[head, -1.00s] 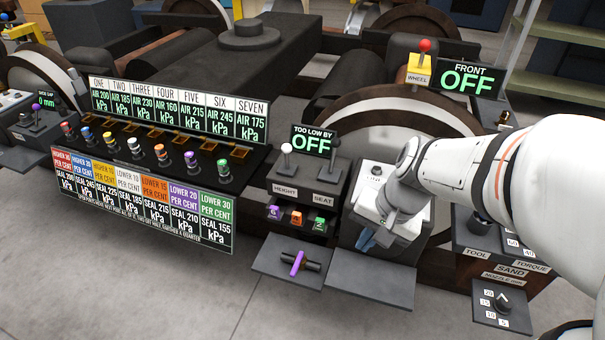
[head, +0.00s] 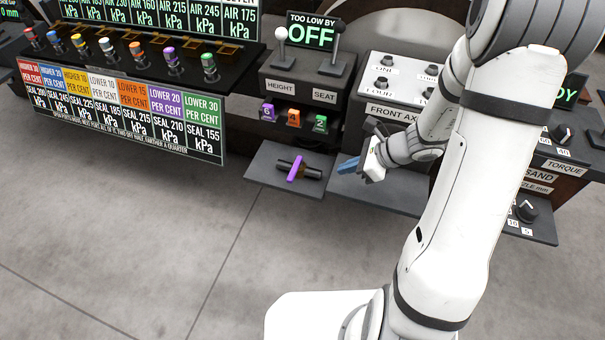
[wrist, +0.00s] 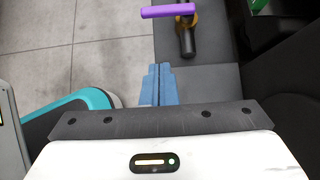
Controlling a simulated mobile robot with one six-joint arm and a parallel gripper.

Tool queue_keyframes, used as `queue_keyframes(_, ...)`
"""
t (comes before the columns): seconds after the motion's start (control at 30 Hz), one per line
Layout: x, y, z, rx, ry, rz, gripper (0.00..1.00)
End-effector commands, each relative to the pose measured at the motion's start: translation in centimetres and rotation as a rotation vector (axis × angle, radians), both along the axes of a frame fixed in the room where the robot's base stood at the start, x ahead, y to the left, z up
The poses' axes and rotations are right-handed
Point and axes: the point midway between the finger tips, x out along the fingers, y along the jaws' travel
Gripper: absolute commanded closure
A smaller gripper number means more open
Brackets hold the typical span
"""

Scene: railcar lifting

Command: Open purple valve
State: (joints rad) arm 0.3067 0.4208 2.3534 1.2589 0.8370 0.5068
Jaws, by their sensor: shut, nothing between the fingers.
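The purple valve (head: 296,168) has a purple lever handle on a short dark pipe, on a grey shelf (head: 262,180) below the console. The handle lies crosswise over the pipe. In the wrist view the closed fingers (wrist: 159,85) point up the picture, below the handle.
A row of coloured knobs, including a purple-topped one (head: 170,57), stands on the left panel. Small numbered purple, orange and green blocks (head: 293,117) sit in a slot above the shelf. A white front-axle panel (head: 395,85) stands behind my arm. Open floor lies in front.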

Motion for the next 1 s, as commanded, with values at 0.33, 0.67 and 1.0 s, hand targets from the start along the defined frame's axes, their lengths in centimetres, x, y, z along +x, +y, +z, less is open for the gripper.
queue_keyframes(0.33,0.6,2.0,-2.6,0.000,0.002,0.006,1.00)
queue_keyframes(0.67,2.3,6.7,-7.6,0.000,-0.001,0.006,1.00)
queue_keyframes(1.0,3.7,10.2,-7.1,-0.001,-0.003,0.003,1.00)
